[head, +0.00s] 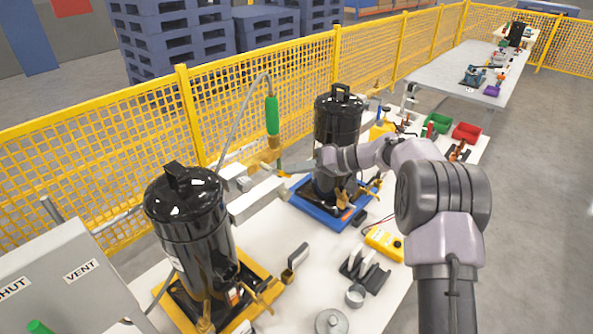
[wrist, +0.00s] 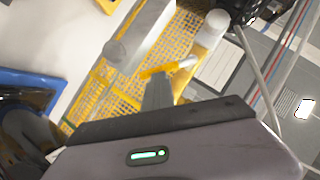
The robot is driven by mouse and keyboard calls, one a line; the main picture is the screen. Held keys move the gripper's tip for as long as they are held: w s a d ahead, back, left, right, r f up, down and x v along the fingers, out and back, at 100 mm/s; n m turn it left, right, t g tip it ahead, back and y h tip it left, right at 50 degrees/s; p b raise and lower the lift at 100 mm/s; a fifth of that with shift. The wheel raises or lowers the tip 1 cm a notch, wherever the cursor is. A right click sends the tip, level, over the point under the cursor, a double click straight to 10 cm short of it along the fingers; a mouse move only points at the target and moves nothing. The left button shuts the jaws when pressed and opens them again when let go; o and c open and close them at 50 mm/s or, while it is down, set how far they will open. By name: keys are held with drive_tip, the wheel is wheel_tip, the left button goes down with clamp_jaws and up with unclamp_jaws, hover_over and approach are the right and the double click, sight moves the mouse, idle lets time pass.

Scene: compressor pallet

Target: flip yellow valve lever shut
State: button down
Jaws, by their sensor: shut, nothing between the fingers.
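A yellow valve piece (head: 264,158) sits on the pipework between the two black tanks in the head view, below a green hose grip (head: 272,116). In the wrist view a yellow lever (wrist: 152,72) shows just beyond my fingertips, beside a pale metal stub (wrist: 187,63). My gripper (head: 287,171) reaches in from the right, close to the yellow valve piece. It also shows in the wrist view (wrist: 158,88), shut and empty. Whether the fingers touch the lever cannot be told. The lever's exact angle is hard to read.
A black tank (head: 188,222) stands front left on a yellow base; another black tank (head: 338,118) stands behind on a blue base (head: 310,206). A yellow mesh fence (head: 95,165) runs behind. A yellow meter (head: 384,242) and a dark rack (head: 365,270) lie on the white table.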

drive_tip(key=shift+s+a+f+m+g+y+b, duration=0.1)
drive_tip(key=shift+f+m+g+y+b, duration=0.1)
drive_tip(key=shift+f+m+y+b, duration=0.25)
drive_tip(key=shift+s+a+f+m+g+y+b, duration=0.1)
drive_tip(key=shift+f+m+g+y+b, duration=0.15)
drive_tip(key=shift+f+m+b, duration=0.25)
drive_tip(key=shift+s+a+f+m+g+y+b, duration=0.1)
drive_tip(key=shift+s+a+f+m+y+b, duration=0.2)
drive_tip(key=shift+m+y+b, duration=0.4)
drive_tip(key=shift+s+a+f+m+g+y+b, duration=0.2)
drive_tip(key=shift+s+f+m+y+b, duration=0.25)
drive_tip(key=shift+m+b, duration=0.4)
drive_tip(key=shift+s+a+f+m+g+y+b, duration=0.1)
drive_tip(key=shift+s+a+f+m+y+b, duration=0.2)
drive_tip(key=shift+m+y+b, duration=0.45)
drive_tip(key=shift+w, duration=0.1)
